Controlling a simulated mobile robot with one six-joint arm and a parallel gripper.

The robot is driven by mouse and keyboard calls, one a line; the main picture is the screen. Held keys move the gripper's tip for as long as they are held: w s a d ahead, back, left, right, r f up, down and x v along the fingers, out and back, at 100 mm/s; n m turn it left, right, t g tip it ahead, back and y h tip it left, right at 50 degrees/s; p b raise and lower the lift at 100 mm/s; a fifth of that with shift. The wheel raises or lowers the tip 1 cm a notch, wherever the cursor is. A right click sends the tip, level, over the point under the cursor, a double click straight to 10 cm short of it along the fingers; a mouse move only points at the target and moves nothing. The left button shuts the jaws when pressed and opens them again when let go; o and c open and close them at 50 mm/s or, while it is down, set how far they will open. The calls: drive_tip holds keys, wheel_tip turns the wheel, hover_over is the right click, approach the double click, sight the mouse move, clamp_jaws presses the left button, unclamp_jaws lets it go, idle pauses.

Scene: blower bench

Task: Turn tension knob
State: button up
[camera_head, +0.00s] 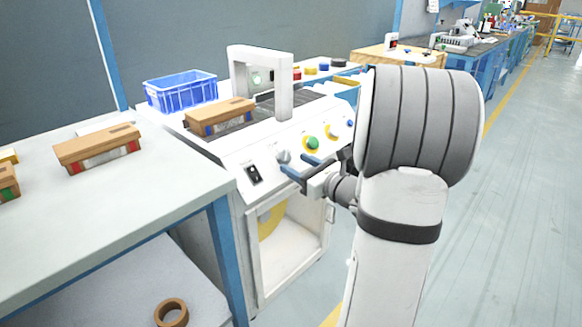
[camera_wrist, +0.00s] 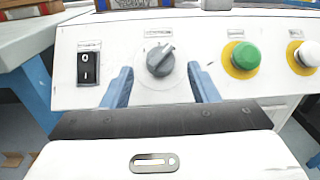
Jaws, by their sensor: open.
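The tension knob is a grey rotary knob (camera_wrist: 161,60) on the sloped white front panel of the machine, with a small label above it. It also shows in the head view (camera_head: 284,157), just beyond my gripper. Its raised grip bar is tilted, with the upper end to the right. My gripper (camera_wrist: 161,88) has two blue fingers, spread open, one on each side of the knob and slightly below it. In the head view my gripper (camera_head: 297,165) is close to the panel. I cannot tell whether the fingers touch the panel.
A black rocker switch (camera_wrist: 88,68) is left of the knob. A green button (camera_wrist: 241,59) and a white button (camera_wrist: 306,55) are to the right. A cardboard box (camera_head: 220,116) lies on the machine's belt. A table (camera_head: 110,205) adjoins at left.

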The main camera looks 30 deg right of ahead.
sight(285, 157)
drive_tip(key=shift+x, duration=1.2)
